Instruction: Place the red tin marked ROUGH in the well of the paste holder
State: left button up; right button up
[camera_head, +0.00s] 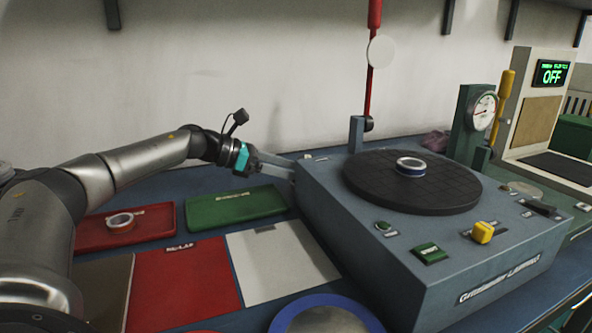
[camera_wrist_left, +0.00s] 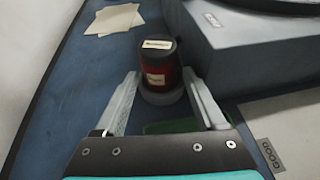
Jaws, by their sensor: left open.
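A red tin with a black lid (camera_wrist_left: 158,62) stands upright in the left wrist view, with pale labels on its lid and side too small to read. A round grey base (camera_wrist_left: 162,96), which looks like the paste holder, shows around its foot; I cannot tell whether the tin is fully seated in its well. My left gripper (camera_wrist_left: 160,76) is open, one finger on each side of the tin's near side, without clear contact. In the head view the left gripper (camera_head: 283,164) is beside the lapping machine's left back corner, and the tin is hidden. My right gripper is not in view.
The grey lapping machine (camera_head: 400,245) with its dark round plate (camera_head: 365,178) stands close right of the gripper. Green (camera_head: 235,205) and red (camera_head: 160,222) trays and red and white mats lie in front. Pale papers (camera_wrist_left: 112,20) lie beyond the tin, on blue tabletop.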

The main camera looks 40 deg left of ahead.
pick_arm(q)
jog(key=v, duration=1)
jog(key=shift+r, duration=0.1)
